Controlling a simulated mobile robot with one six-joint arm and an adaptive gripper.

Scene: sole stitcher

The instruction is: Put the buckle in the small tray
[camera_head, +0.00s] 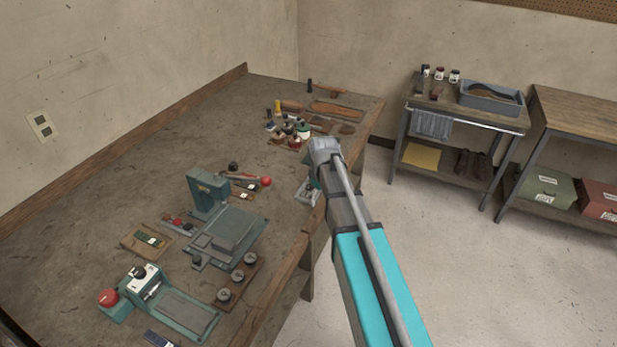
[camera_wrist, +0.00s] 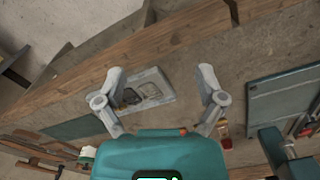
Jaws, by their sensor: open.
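A small grey tray (camera_wrist: 163,98) lies on the bench near its wooden front edge in the wrist view. A pale, frame-like piece (camera_wrist: 150,90), which may be the buckle, and a dark small piece (camera_wrist: 131,97) show on or in it. I cannot tell for sure which is the buckle. My gripper (camera_wrist: 160,74) is open, its two grey fingers spread to either side of the tray, with nothing visibly held. In the head view my arm covers most of this spot, and the small pieces cannot be made out there.
A green press (camera_head: 207,195) and a red-knobbed device (camera_head: 140,283) stand on the bench (camera_head: 150,180). Several bottles and tools crowd its far end (camera_head: 300,128). A cart with a grey bin (camera_head: 490,98) stands to the right, with open floor between.

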